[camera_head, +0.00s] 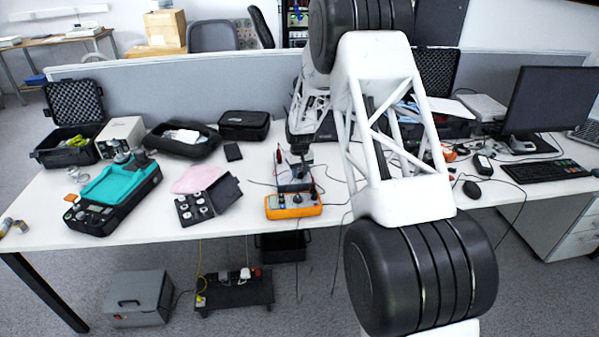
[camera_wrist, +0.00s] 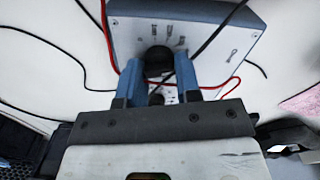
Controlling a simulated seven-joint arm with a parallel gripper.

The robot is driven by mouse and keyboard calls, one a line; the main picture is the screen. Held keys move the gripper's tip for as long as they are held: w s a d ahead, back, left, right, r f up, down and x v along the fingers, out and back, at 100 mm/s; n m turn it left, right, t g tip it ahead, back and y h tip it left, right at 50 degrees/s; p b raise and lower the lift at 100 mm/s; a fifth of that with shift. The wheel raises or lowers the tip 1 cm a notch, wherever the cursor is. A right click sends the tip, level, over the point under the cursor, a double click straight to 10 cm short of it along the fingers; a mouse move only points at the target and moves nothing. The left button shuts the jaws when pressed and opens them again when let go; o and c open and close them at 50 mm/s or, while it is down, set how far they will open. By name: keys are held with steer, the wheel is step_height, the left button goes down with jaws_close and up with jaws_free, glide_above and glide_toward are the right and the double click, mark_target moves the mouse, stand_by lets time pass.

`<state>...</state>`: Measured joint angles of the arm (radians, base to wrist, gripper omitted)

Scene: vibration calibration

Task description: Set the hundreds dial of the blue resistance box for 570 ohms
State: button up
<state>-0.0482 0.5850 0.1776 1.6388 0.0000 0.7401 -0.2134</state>
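The blue resistance box (camera_head: 294,187) stands on the white table behind an orange meter, partly hidden by my gripper. In the wrist view the box (camera_wrist: 225,50) shows a pale top panel with blue edges. A black dial (camera_wrist: 158,62) sits between the blue fingertips of my gripper (camera_wrist: 160,78), one on each side. Little or no gap shows between fingers and dial, so contact cannot be told. A second dark knob (camera_wrist: 156,98) shows nearer the palm. The dial markings are too small to read. In the head view my gripper (camera_head: 298,168) points down over the box.
The orange meter (camera_head: 293,205) is close in front of the box. Red (camera_wrist: 107,35) and black (camera_wrist: 77,57) leads run beside and across the box. A dark case with round pieces (camera_head: 208,200) and a teal-topped instrument (camera_head: 118,183) lie to the left.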

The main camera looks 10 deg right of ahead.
steer(key=c, duration=0.4)
steer(key=shift+m, duration=0.5)
steer(key=shift+d+m, duration=0.1)
steer(key=shift+m, duration=2.4)
steer(key=o, duration=0.9)
steer(key=shift+r, duration=0.15)
